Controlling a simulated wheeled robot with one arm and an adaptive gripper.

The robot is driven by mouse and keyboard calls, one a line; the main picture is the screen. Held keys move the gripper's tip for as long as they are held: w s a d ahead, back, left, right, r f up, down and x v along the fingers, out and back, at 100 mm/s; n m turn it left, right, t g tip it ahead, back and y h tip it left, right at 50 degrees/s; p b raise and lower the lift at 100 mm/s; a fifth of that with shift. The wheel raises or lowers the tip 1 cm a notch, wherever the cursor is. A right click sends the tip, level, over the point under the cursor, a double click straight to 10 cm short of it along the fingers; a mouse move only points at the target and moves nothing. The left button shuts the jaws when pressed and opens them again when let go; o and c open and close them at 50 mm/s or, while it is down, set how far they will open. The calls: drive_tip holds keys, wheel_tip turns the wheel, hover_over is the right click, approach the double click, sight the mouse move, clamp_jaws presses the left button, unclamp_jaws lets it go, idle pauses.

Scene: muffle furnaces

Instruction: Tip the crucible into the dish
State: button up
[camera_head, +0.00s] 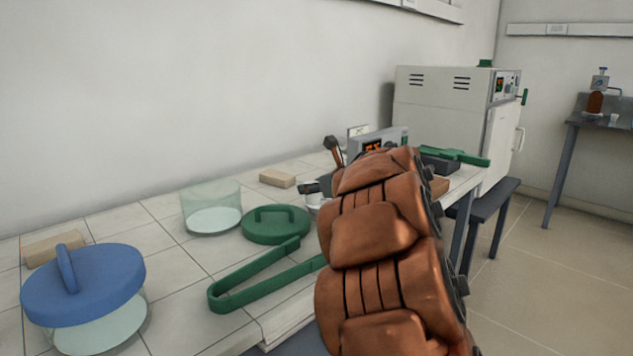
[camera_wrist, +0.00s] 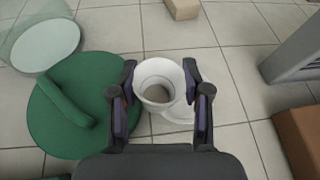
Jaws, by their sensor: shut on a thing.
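The white crucible (camera_wrist: 158,78) sits between the two fingertips of my gripper (camera_wrist: 160,70) in the wrist view. The fingers are shut on it from left and right. Its round mouth faces the camera, and its inside looks grey-brown. A second white rounded piece (camera_wrist: 180,114) shows just below and right of the crucible; it may be a small dish, but the crucible and a finger partly cover it. In the head view, my arm hides most of this spot; only a bit of white (camera_head: 313,197) shows beside the gripper. I cannot tell whether the crucible touches anything below.
A green lid (camera_head: 275,224) lies close left of the gripper, beside an open glass vessel (camera_head: 211,208). Green tongs (camera_head: 262,285) lie in front. A blue-lidded vessel (camera_head: 83,285) stands far left. A device with an orange display (camera_head: 377,141) and a furnace (camera_head: 455,115) stand beyond.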

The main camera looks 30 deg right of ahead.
drive_tip(key=shift+r+p, duration=0.15)
drive_tip(key=shift+p, duration=0.25)
drive_tip(key=shift+s+m+y+p, duration=0.15)
drive_tip(key=shift+m+y+p, duration=0.35)
drive_tip(key=shift+p, duration=0.15)
drive_tip(key=shift+m+y+p, duration=0.3)
drive_tip(key=shift+m+p, duration=0.3)
drive_tip(key=shift+p, duration=0.15)
drive_tip(key=shift+d+m+y+p, duration=0.1)
drive_tip(key=shift+m+y+p, duration=0.6)
drive_tip(key=shift+m+p, duration=0.25)
drive_tip(key=shift+d+m+p, duration=0.1)
drive_tip(key=shift+m+p, duration=0.2)
drive_tip(key=shift+m, duration=0.05)
drive_tip(key=shift+y, duration=0.3)
drive_tip(key=shift+f+m+p, duration=0.25)
drive_tip(key=shift+m+p, duration=0.2)
drive_tip(key=shift+m, duration=0.05)
